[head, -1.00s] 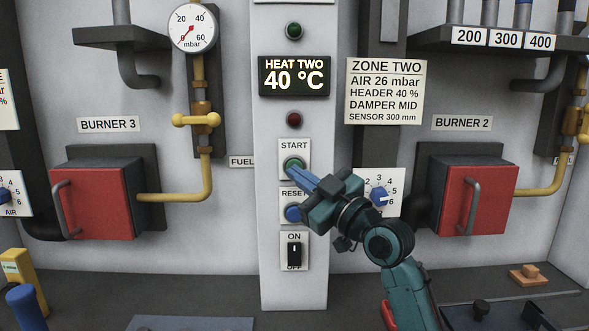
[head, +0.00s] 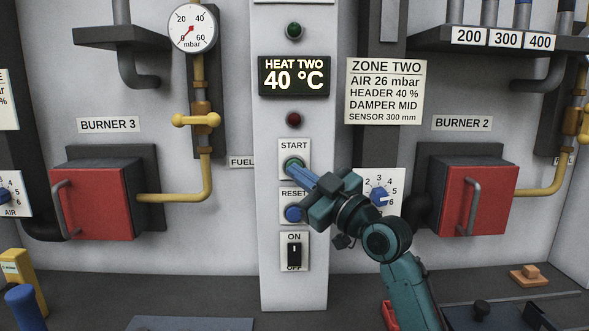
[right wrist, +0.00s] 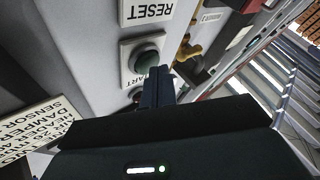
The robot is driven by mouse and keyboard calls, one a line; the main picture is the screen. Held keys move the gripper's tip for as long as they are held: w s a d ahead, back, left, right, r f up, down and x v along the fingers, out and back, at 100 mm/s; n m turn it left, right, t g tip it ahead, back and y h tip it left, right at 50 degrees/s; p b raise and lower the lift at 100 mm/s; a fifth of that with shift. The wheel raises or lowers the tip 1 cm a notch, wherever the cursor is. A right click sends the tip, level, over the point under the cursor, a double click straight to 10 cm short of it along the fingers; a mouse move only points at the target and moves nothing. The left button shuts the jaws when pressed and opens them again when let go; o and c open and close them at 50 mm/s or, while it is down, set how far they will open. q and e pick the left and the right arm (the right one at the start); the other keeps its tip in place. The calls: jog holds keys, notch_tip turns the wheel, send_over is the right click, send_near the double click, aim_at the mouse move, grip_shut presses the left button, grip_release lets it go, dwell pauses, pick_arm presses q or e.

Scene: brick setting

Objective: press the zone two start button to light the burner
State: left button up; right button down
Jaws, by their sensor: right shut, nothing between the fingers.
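The green START button (head: 293,164) is on the grey column, under its START label. My right gripper (head: 296,172) is shut and empty, with its blue fingertips at the lower edge of the button. In the right wrist view the closed fingers (right wrist: 157,86) overlap the edge of the green button (right wrist: 147,62); whether they touch it I cannot tell. The display (head: 294,77) reads HEAT TWO 40 °C. A green lamp (head: 294,30) and a red lamp (head: 294,120) both look dark. My left gripper is out of view.
The blue RESET button (head: 293,213) sits just below, close to my fingers. The black ON/OFF switch (head: 294,254) is lower still. A blue dial (head: 380,196) is right of the column. The red burner 2 box (head: 474,198) and burner 3 box (head: 95,202) stand on either side.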

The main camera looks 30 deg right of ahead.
jog(key=shift+w+d, duration=0.1)
jog(key=shift+w, duration=0.05)
dwell(0.3)
jog(key=shift+s+a, duration=0.45)
jog(key=shift+s, duration=0.25)
jog(key=s+a, duration=0.1)
jog(key=s+p, duration=0.1)
jog(key=s, duration=0.1)
jog(key=s+a, duration=0.1)
jog(key=shift+s+a, duration=0.15)
jog(key=shift+a, duration=0.15)
dwell(0.8)
